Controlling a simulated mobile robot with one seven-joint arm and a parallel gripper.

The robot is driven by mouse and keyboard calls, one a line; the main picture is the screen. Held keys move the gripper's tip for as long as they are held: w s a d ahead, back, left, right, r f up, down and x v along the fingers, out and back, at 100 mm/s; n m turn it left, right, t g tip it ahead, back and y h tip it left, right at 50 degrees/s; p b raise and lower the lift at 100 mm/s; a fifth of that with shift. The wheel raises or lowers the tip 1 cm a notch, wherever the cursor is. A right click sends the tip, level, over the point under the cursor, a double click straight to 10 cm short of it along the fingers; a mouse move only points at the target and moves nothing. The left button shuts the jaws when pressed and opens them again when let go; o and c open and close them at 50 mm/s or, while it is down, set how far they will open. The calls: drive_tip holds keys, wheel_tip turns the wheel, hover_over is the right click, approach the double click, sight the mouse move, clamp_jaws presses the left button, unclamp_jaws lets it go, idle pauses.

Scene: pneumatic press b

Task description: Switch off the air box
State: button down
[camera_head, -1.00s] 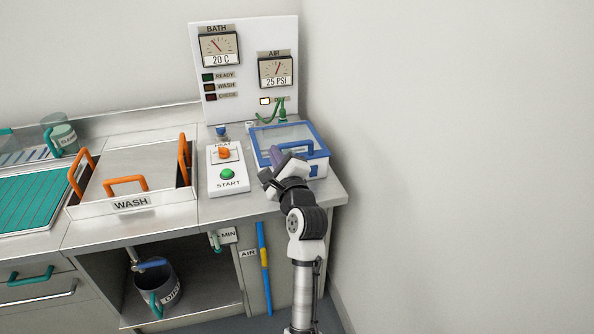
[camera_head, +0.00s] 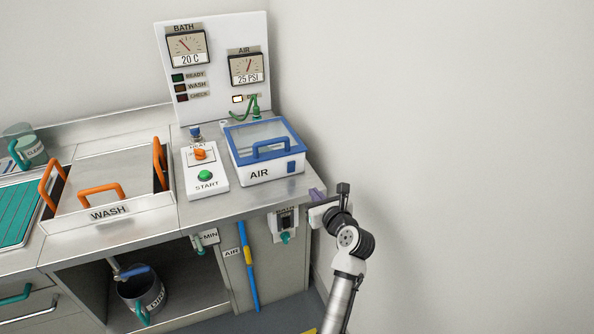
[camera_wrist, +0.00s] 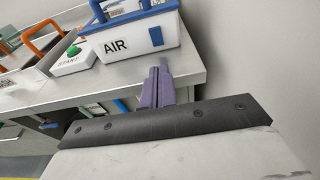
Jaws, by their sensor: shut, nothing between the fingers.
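The air box (camera_head: 262,176) is a white box marked AIR with a blue-framed clear lid, standing at the right end of the counter below the gauge panel. The lid looks down, with a blue handle (camera_head: 270,148) at its front. A small blue rectangle, perhaps a switch (camera_head: 291,166), is on the right of its front face. The box also shows at the top of the wrist view (camera_wrist: 120,47), with the blue rectangle (camera_wrist: 156,36). My gripper (camera_head: 316,194) has purple fingers, shut and empty, right of the counter's front corner and apart from the box. Its fingers show in the wrist view (camera_wrist: 158,84).
The panel's air gauge (camera_head: 248,68) reads 25 PSI, and a lamp (camera_head: 237,99) below it is lit. A START box (camera_head: 206,180) stands left of the air box. A teal-knobbed unit (camera_head: 284,222) hangs under the counter edge. The wall is close on the right.

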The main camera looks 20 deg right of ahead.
sight(293, 166)
drive_tip(key=w, duration=0.4)
drive_tip(key=w+f+p, duration=0.1)
drive_tip(key=w, duration=0.4)
drive_tip(key=w+p, duration=0.1)
drive_tip(key=w, duration=0.3)
drive_tip(key=shift+w+a+f, duration=0.15)
drive_tip(key=shift+a, duration=0.1)
